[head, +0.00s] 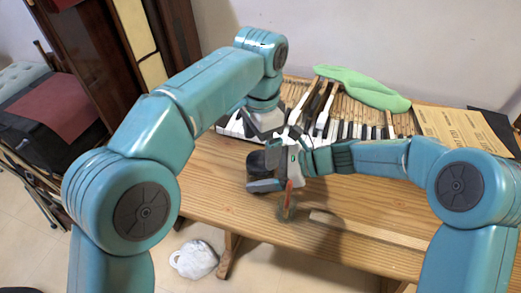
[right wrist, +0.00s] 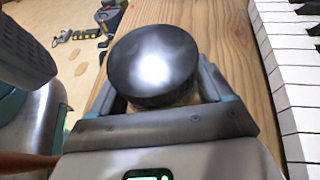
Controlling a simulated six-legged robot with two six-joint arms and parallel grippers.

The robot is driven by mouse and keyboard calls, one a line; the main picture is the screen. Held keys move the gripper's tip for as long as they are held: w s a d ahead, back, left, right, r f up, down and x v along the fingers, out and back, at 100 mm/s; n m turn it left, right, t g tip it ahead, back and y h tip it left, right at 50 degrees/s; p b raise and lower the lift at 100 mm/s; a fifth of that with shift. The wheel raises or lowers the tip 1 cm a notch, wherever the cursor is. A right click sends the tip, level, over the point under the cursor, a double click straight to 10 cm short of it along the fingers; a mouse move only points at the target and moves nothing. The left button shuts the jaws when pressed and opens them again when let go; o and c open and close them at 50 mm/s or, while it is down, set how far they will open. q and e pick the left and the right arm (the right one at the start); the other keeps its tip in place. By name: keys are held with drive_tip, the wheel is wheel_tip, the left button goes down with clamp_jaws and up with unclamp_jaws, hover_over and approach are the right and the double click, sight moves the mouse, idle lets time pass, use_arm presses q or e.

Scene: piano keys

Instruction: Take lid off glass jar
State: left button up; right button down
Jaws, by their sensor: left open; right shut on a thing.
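A round black lid (right wrist: 153,65) fills the middle of the right wrist view, between the fingers of my right gripper (right wrist: 160,98). A narrow brownish strip of the jar (right wrist: 188,97) shows just below its rim; the rest of the jar is hidden. In the head view the dark lid (head: 256,161) is at my right gripper (head: 262,172), over the wooden table. I cannot tell whether the fingers press on the lid or the glass. My left gripper (head: 266,124) is open and higher, by the piano keys, apart from the lid; its fingers are partly hidden.
Piano keys (head: 358,130) run along the back of the table (head: 225,180), with a green cloth (head: 362,88) and brown paper (head: 455,130) behind. Bare wood is free at left.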

sight(260, 160)
use_arm(q)
drive_tip(key=shift+r, duration=0.15)
drive_tip(key=shift+c, duration=1.4)
drive_tip(key=shift+s+m, duration=0.1)
drive_tip(key=shift+m, duration=0.7)
drive_tip(key=m, duration=0.4)
drive_tip(key=shift+a+r, duration=0.2)
drive_tip(key=shift+r, duration=0.15)
drive_tip(key=m, duration=0.2)
drive_tip(key=r+m, duration=0.1)
drive_tip(key=m, duration=0.1)
drive_tip(key=shift+a, duration=0.1)
drive_tip(key=m, duration=0.2)
drive_tip(key=r+m, duration=0.1)
drive_tip(key=shift+r+m, duration=0.2)
drive_tip(key=shift+m, duration=0.2)
drive_tip(key=shift+d, duration=0.25)
wheel_tip(260, 160, down, 8)
drive_tip(key=shift+r, duration=0.1)
